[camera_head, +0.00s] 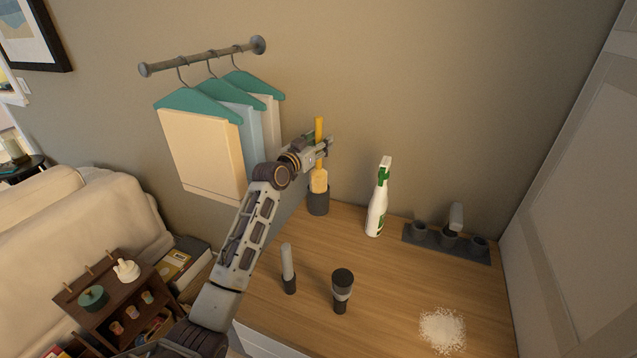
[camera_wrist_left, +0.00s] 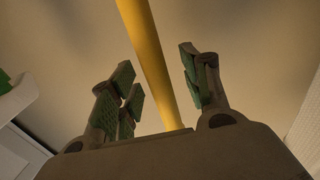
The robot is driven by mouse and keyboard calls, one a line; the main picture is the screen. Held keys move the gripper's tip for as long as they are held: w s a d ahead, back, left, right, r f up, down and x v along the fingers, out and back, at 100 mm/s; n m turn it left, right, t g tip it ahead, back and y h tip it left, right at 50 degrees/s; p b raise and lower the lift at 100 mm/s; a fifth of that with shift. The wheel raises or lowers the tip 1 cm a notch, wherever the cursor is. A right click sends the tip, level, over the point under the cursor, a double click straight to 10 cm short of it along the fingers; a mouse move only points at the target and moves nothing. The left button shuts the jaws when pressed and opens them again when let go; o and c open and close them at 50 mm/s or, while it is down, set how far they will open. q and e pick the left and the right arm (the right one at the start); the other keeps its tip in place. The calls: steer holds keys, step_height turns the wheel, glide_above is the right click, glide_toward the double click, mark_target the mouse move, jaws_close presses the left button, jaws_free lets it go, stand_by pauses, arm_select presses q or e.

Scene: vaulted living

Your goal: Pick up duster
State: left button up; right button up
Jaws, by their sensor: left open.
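The duster (camera_head: 319,181) appears to be the yellow-handled tool with a tan, brush-like lower part. It stands upright in a dark round cup (camera_head: 318,204) at the back left of the wooden top. My left gripper (camera_head: 325,145) is open at the height of its yellow handle, above the cup. In the left wrist view the yellow handle (camera_wrist_left: 150,55) runs between the spread green-padded fingers (camera_wrist_left: 158,88), with visible gaps on both sides. Part of the handle is hidden behind the gripper in the head view. My right gripper is not in view.
A white spray bottle (camera_head: 377,205) stands right of the cup. A dark holder (camera_head: 447,245) lies at the back right. Two small upright tools (camera_head: 288,268) (camera_head: 342,290) stand in front, and white powder (camera_head: 442,329) lies front right. Teal hangers (camera_head: 200,103) with cloths hang left.

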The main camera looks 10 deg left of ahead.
arm_select(q)
steer(key=shift+c, duration=0.7)
jaws_close()
steer(key=shift+r, duration=0.55)
step_height(320, 180, up, 15)
steer(key=shift+r+b, duration=0.15)
steer(key=shift+b, duration=0.2)
steer(key=shift+r, duration=0.8)
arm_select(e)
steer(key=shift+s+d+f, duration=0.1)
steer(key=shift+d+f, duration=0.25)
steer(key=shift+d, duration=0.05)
